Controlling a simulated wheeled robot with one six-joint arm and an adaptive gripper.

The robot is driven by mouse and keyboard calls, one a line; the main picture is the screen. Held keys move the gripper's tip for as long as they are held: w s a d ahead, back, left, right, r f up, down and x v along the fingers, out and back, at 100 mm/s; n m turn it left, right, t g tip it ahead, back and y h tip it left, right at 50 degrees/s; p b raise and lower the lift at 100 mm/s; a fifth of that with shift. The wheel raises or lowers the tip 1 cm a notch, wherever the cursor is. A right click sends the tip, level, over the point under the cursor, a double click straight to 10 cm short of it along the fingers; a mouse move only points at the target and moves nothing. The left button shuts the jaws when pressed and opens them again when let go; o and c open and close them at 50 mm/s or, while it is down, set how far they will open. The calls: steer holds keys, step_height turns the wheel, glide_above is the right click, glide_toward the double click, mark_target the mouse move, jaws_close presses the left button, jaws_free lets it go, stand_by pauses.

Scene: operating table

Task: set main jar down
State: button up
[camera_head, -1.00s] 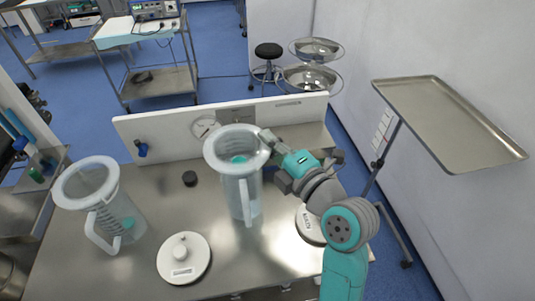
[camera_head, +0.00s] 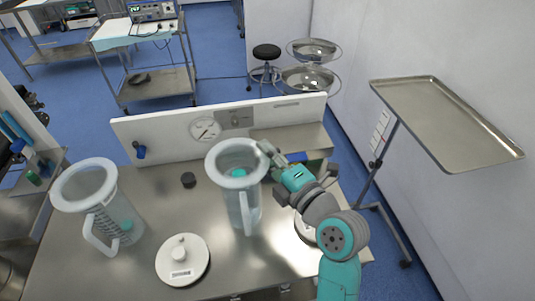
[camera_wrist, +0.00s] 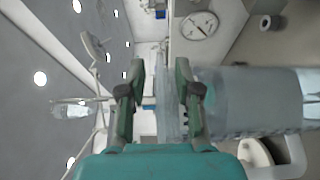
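The clear jar (camera_head: 246,205) with a wide pale rim stands upright near the middle of the steel table (camera_head: 225,262). Something teal shows inside it. My gripper (camera_head: 264,150) is at the right side of its rim, fingers on either side of the rim edge, shut on it. In the wrist view the jar (camera_wrist: 255,100) lies sideways to the right of the fingers (camera_wrist: 163,100), with the translucent rim between them. Whether the jar's base touches the table or hovers just above it, I cannot tell.
A second jar (camera_head: 88,190) with a handle stands at the left. A white round lid (camera_head: 183,268) lies in front; another round white piece (camera_head: 302,228) is partly hidden by my arm. A panel with a gauge (camera_head: 205,129) borders the back.

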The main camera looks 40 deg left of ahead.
steer(key=shift+d+r, duration=0.1)
steer(key=shift+r, duration=0.05)
steer(key=v, duration=1.1)
steer(key=shift+s+d, duration=0.15)
steer(key=shift+d, duration=0.25)
steer(key=s+d+f+m+t+h, duration=0.3)
steer(key=d+f+m+t+h, duration=0.15)
steer(key=d+f+m, duration=0.6)
steer(key=s+d+f+m+t+h, duration=0.35)
steer(key=d+f+m+h, duration=0.25)
steer(key=d+f+m, duration=0.4)
steer(key=s+d+f+m+t+h, duration=0.1)
steer(key=s+d+f+m+h, duration=0.1)
steer(key=s+d+m+h, duration=0.5)
steer(key=s+d+r+m, duration=0.2)
steer(key=s+d, duration=0.1)
steer(key=s, duration=0.4)
steer(key=s+d+r+m, duration=0.2)
steer(key=s+d+m, duration=0.1)
steer(key=s, duration=0.4)
steer(key=shift+d+t, duration=0.2)
steer(key=shift+t, duration=0.1)
